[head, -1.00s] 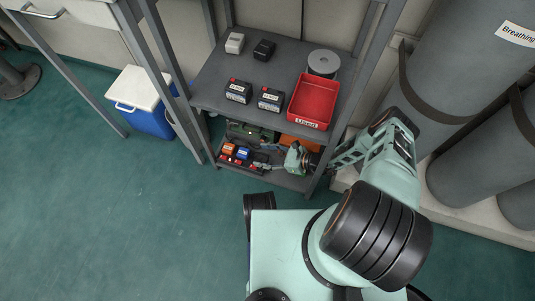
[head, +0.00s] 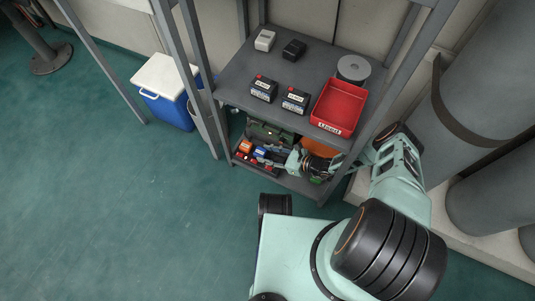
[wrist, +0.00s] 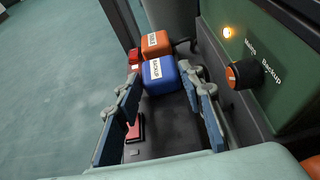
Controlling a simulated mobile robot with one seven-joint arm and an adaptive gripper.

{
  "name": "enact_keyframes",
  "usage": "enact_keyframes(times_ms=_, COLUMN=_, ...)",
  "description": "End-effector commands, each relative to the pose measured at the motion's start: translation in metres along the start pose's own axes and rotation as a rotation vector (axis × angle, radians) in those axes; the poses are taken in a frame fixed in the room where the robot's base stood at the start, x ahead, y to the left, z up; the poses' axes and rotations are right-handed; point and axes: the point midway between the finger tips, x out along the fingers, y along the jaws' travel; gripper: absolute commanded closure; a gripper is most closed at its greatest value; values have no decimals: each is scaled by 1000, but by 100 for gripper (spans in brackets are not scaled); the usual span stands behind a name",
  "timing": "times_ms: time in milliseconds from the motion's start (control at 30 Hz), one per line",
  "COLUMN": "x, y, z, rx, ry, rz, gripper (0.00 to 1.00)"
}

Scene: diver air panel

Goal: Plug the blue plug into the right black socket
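The blue plug (wrist: 160,76) is a blue block with a white label, ahead of my gripper in the wrist view. It also shows on the low shelf in the head view (head: 260,152). My gripper (wrist: 162,78) is open, with one finger on each side of the blue plug's near part; I cannot tell whether either finger touches it. An orange plug (wrist: 155,44) stands just beyond the blue one. A green panel (wrist: 250,95) is at right in the wrist view, with a black knob with an orange face and a lit lamp. I cannot make out the right black socket.
The upper shelf (head: 300,65) is close above my gripper and holds two batteries, a red bin (head: 338,107), a reel and two small blocks. A shelf post (head: 205,80) stands at left. A blue cooler (head: 168,105) is on the floor. Open floor lies left.

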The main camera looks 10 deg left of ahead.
Motion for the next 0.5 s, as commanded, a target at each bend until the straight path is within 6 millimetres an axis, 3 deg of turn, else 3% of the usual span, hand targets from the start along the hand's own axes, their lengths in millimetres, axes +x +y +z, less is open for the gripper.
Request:
enact_keyframes(times_ms=33, x=0, y=0, z=0, rx=0, ry=0, rz=0, gripper=72)
enact_keyframes(times_ms=200, x=0, y=0, z=0, rx=0, ry=0, rz=0, gripper=90)
enact_keyframes(times_ms=233, x=0, y=0, z=0, rx=0, ry=0, rz=0, gripper=70)
enact_keyframes(times_ms=500, x=0, y=0, z=0, rx=0, ry=-1, rz=0, gripper=96)
